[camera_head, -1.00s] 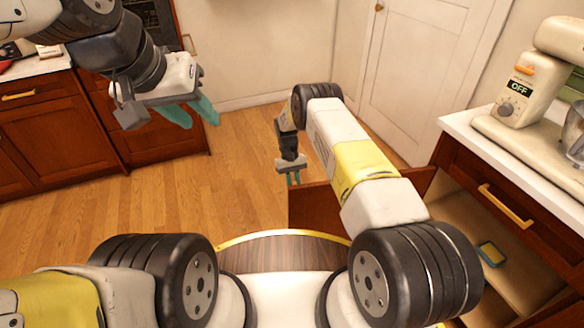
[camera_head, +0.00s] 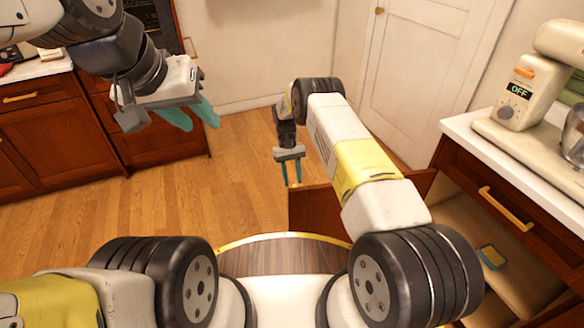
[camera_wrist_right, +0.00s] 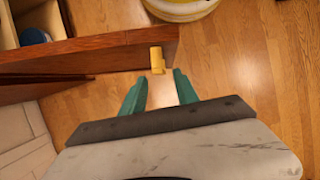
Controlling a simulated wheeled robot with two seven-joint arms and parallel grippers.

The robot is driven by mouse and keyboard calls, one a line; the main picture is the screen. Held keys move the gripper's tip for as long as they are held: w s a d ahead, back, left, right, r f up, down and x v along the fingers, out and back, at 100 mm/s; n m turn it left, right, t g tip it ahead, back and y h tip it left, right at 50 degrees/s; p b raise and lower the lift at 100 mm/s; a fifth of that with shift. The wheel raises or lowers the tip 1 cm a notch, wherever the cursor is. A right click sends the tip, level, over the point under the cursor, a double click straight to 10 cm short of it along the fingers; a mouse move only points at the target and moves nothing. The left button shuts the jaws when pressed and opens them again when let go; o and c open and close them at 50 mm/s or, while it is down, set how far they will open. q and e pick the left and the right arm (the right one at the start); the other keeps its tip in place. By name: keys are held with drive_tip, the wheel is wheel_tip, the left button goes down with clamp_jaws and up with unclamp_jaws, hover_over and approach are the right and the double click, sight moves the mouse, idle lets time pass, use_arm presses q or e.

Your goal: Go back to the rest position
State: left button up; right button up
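My left gripper (camera_head: 203,122) is raised at the upper left of the head view, in front of the wooden cabinets. Its teal fingers are apart with nothing between them. My right gripper (camera_head: 291,182) hangs over the floor near the middle of the head view, just beyond the open cabinet door. In the right wrist view the right gripper (camera_wrist_right: 160,82) has its two teal fingers apart, with only floor and the door's yellow handle (camera_wrist_right: 157,60) showing past them. I cannot tell the exact distance to the handle.
The open wooden door (camera_head: 316,208) stands beside my right arm. The cabinet at the right holds a small blue and yellow item (camera_head: 491,257). A mixer (camera_head: 518,95) stands on the white counter (camera_head: 458,124). Floor (camera_head: 240,190) at the middle left is clear.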

drive_tip(key=shift+v, duration=1.2)
drive_tip(key=w+d+r+t+y, duration=0.1)
drive_tip(key=d+r+t, duration=0.15)
drive_tip(key=r, duration=1.75)
drive_tip(key=s+d+r+m+t+y, duration=0.1)
drive_tip(key=s+d+r, duration=0.15)
drive_tip(key=r, duration=0.55)
drive_tip(key=s+d+r+t, duration=0.15)
drive_tip(key=s+r, duration=0.25)
drive_tip(key=r, duration=0.4)
drive_tip(key=s+d+r+m+t+y, duration=0.1)
drive_tip(key=s+d+r, duration=0.1)
drive_tip(key=s+r, duration=0.4)
drive_tip(key=s+d+r+t, duration=0.2)
drive_tip(key=s+r, duration=0.2)
drive_tip(key=s, duration=0.5)
drive_tip(key=s+f+t, duration=0.1)
drive_tip(key=s+t, duration=0.1)
drive_tip(key=s, duration=1.1)
drive_tip(key=shift+d+m, duration=0.25)
drive_tip(key=shift+m, duration=0.05)
